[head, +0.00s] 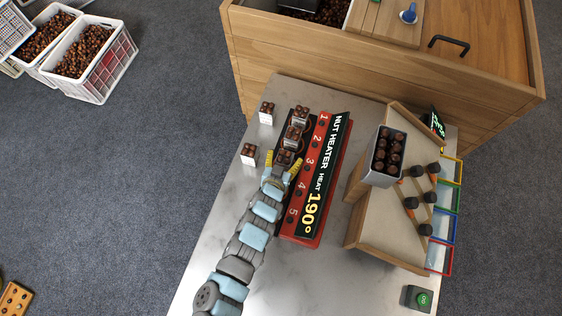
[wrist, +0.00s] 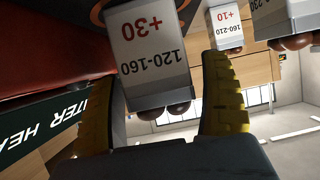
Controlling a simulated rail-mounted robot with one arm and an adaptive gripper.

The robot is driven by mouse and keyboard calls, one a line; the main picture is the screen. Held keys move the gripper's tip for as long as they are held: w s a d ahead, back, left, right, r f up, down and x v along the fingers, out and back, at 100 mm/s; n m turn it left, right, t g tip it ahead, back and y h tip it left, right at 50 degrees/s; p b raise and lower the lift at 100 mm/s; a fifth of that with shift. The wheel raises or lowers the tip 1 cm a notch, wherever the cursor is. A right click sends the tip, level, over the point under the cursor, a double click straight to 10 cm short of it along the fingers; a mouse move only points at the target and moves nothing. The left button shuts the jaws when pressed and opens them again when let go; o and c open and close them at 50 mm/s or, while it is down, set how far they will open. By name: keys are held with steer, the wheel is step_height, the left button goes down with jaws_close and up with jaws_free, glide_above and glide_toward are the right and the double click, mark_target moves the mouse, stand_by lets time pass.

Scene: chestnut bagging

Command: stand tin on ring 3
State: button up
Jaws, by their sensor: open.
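My gripper (head: 283,165) is open, with one yellow finger on each side of the tin. In the wrist view a gap shows between the tin and the right-hand finger. Contact at the left-hand finger is unclear. My arm hides rings 4 and 5.
Two more tins stand at ring 1 (head: 300,115) and ring 2 (head: 293,135). Two loose tins, one behind (head: 266,113) and one nearer (head: 249,155), stand left of the heater. A wooden sorting stand (head: 358,188) with a metal chestnut container is to the right.

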steer(key=p+v, duration=0.1)
steer(key=v, duration=1.1)
stand_by(0.6)
